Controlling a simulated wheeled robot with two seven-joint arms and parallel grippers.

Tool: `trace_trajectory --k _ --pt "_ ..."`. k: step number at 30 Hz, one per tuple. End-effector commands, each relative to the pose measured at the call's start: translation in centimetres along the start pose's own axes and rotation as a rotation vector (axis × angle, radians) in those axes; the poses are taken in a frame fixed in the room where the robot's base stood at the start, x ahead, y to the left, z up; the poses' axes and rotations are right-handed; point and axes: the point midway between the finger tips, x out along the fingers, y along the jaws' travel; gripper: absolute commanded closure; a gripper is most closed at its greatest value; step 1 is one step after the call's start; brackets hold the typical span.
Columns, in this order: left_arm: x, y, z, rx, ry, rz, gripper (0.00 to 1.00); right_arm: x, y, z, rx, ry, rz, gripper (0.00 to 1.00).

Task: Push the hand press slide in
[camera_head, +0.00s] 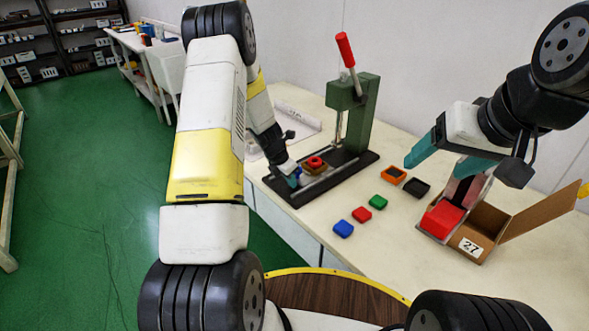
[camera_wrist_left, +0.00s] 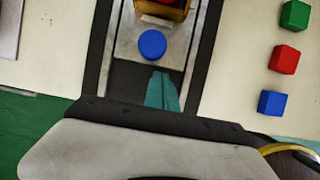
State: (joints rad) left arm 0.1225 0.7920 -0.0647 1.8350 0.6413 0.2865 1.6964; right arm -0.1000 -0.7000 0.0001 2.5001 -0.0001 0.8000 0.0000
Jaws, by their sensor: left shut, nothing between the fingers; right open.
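The green hand press (camera_head: 352,115) with a red-handled lever stands on a black base on the table. Its metal slide (camera_wrist_left: 125,50) lies between dark rails and bears a yellow-brown mould (camera_wrist_left: 165,10) with a red piece on top. The mould also shows in the head view (camera_head: 317,168), in front of the press column. A round blue knob (camera_wrist_left: 152,44) is at the slide's near end. My left gripper (camera_wrist_left: 162,80) is shut and empty just behind the knob; whether it touches is unclear. In the head view its tips (camera_head: 293,180) are partly hidden. My right gripper (camera_head: 440,165) is open above the cardboard box.
A blue block (camera_head: 343,228), a red block (camera_head: 361,214) and a green block (camera_head: 378,202) lie in front of the press. An orange mould (camera_head: 393,174) and a black mould (camera_head: 416,188) lie right of it. The open cardboard box (camera_head: 487,238), labelled 27, is at the right.

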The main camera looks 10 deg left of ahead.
Motion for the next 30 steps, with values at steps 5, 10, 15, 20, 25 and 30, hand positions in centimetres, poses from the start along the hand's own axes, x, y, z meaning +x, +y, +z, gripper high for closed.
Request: trace_trajectory --k 5,10,15,20,25,30 --pt "0.1 0.0 0.3 0.0 0.0 0.0 1.0 0.0 0.0 0.0 0.0 0.0 0.0 0.27" --pt "0.1 0.0 0.3 0.0 0.0 0.0 1.0 0.0 0.0 0.0 0.0 0.0 0.0 0.27" --pt "0.6 0.0 1.4 0.003 0.0 0.0 1.0 0.0 0.0 0.0 0.0 0.0 0.0 0.27" --pt "2.0 -0.1 4.8 0.006 0.0 0.0 1.0 0.0 0.0 0.0 0.0 0.0 0.0 0.27" --pt "3.0 -0.1 7.6 0.003 -0.001 0.0 1.0 0.0 0.0 0.0 0.0 0.0 0.0 0.27" --pt "3.2 0.0 8.2 0.001 -0.001 0.0 1.0 0.0 0.0 0.0 0.0 0.0 0.0 0.27"
